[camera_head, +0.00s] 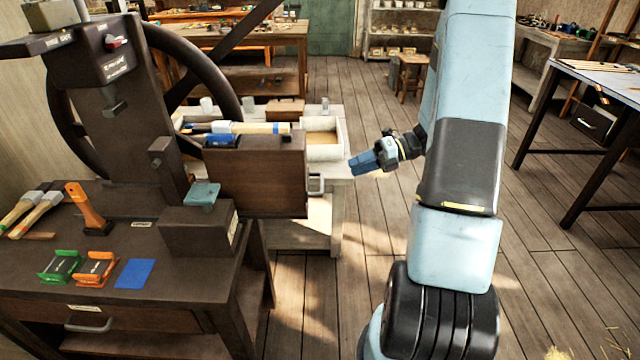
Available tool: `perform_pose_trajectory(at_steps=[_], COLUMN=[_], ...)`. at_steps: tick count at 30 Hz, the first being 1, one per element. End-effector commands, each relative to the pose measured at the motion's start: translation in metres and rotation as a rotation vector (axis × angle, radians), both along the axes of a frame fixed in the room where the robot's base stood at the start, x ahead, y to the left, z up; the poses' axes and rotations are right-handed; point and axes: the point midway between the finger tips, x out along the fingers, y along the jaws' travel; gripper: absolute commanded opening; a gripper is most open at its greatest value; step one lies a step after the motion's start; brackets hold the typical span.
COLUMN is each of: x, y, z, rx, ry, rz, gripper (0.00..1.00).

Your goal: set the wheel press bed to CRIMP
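The dark wheel press (100,150) stands at the left. Its large handwheel (195,65) is behind the column and partly hidden by it. The press head (95,55) carries a small red knob (113,42) and lettering too small to read. A ram (114,106) hangs below the head, above the bench top. No CRIMP mark can be read. My gripper (364,163), with blue fingers, is in mid-air right of the press, apart from it and from the brown box with a handle. It looks empty; its fingers overlap, so the opening cannot be told.
On the press bench (180,260) are a green holder (60,265), an orange holder (97,268), a blue square (135,273) and brushes (35,212). A brown box (258,175) juts out at the bench's right. A pale table stands behind it. Open floor lies right.

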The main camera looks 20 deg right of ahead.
Motion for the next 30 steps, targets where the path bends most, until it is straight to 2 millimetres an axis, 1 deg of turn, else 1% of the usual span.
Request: perform_pose_trajectory(at_steps=[1, 3, 6, 10, 14, 17, 20, 30], x=[0.003, 0.007, 0.012, 0.014, 0.016, 0.019, 0.023, 0.041], y=[-0.007, -0.016, -0.026, -0.033, -0.033, -0.025, -0.012, 0.044], z=[-0.012, -0.025, -0.039, -0.051, -0.054, -0.056, -0.059, -0.071], rx=[0.040, 0.088, 0.145, 0.190, 0.205, 0.206, 0.205, 0.205], ry=[0.053, 0.117, 0.188, 0.243, 0.262, 0.262, 0.262, 0.261], rz=[-0.047, -0.108, -0.172, -0.220, -0.237, -0.237, -0.235, -0.233], gripper=[0.35, 0.35, 0.35, 0.35, 0.35, 0.35, 0.35, 0.35])
